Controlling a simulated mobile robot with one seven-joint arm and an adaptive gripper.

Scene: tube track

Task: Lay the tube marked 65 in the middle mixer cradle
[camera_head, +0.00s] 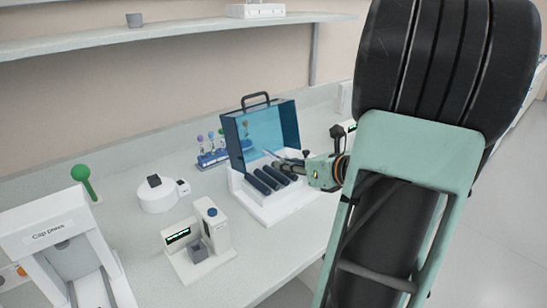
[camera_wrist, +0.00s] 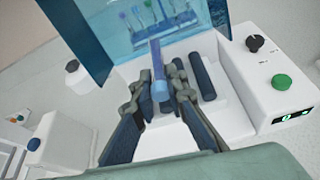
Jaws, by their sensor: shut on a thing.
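The mixer is a white base (camera_head: 285,208) with dark rollers and an open blue see-through lid (camera_head: 265,130). Its rollers (camera_wrist: 203,76) also show in the wrist view, with cradles between them. My gripper (camera_head: 299,167) reaches in from the right, over the rollers. In the wrist view my gripper (camera_wrist: 160,86) is shut on a slim tube (camera_wrist: 156,58) with a blue end nearest the camera. The tube points toward the lid, over the roller area. I cannot tell whether it touches the rollers. No number can be read on it. My fingers hide part of the cradles.
A rack of tubes (camera_head: 213,158) with coloured caps stands behind the mixer. A round white device (camera_head: 160,196), a small device with a display (camera_head: 196,250) and a cap press (camera_head: 60,240) stand left. The mixer's control panel (camera_wrist: 262,80) is at right in the wrist view.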

